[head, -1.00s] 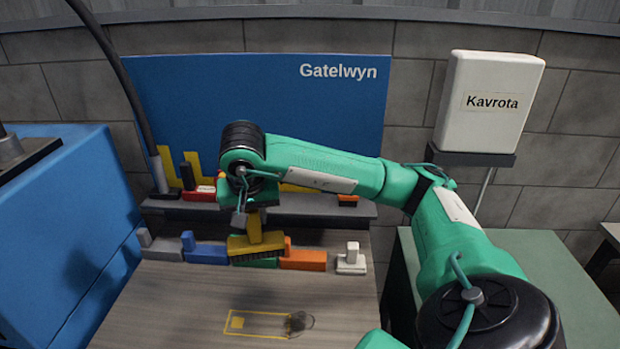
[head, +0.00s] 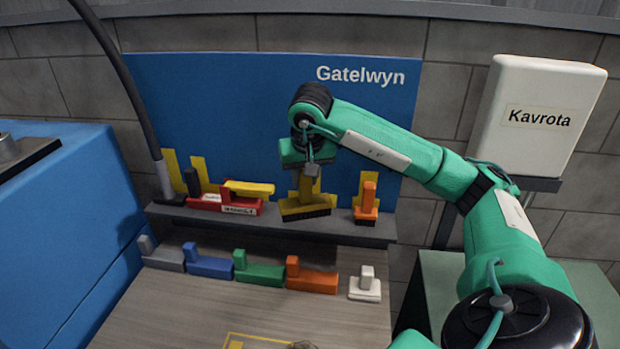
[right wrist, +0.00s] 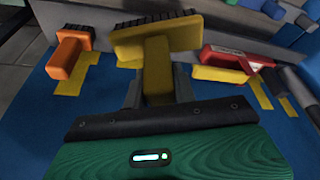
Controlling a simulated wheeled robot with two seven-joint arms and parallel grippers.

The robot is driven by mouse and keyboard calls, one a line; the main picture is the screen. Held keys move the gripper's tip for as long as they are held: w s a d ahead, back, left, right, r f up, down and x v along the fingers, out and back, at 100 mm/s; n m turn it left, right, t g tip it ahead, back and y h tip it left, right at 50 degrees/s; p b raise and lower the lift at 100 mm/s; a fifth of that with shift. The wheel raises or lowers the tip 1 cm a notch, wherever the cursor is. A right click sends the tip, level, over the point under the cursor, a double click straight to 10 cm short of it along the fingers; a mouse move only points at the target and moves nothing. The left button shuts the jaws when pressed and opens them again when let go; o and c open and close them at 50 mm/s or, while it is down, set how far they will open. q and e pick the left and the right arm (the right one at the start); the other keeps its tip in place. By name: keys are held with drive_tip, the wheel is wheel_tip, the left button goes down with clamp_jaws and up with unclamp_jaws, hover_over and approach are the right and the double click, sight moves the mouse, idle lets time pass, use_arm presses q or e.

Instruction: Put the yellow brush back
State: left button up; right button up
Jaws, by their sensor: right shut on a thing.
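The yellow brush (head: 303,207), with dark bristles facing down, is upright over the raised grey shelf (head: 345,232), between the red block and the orange brush. I cannot tell whether its bristles touch the shelf. My right gripper (head: 307,172) is shut on its upright handle from above. In the right wrist view the fingers (right wrist: 158,88) sit on both sides of the yellow handle, and the brush body (right wrist: 157,38) shows beyond them. Yellow silhouettes (head: 366,183) mark the blue board behind; the one behind the brush is partly hidden. My left gripper is out of view.
An orange brush (head: 367,205) stands close right on the shelf. A red labelled block (head: 240,206) with a yellow piece (head: 249,188) at its top is to the left. Grey, blue, green, orange and white blocks line the bench below. A yellow outline (head: 258,341) marks the bench front.

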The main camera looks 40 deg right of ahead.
drive_tip(key=w+d+p, duration=0.2)
drive_tip(key=w+d, duration=0.2)
drive_tip(key=d, duration=0.1)
wheel_tip(320, 180, down, 7)
drive_tip(key=p, duration=0.3)
drive_tip(key=shift+w+d, duration=0.3)
drive_tip(key=shift+d, duration=0.05)
drive_tip(key=shift+f, duration=0.2)
drive_tip(key=o, duration=0.9)
drive_tip(key=shift+o, duration=0.2)
drive_tip(key=shift+r, duration=0.1)
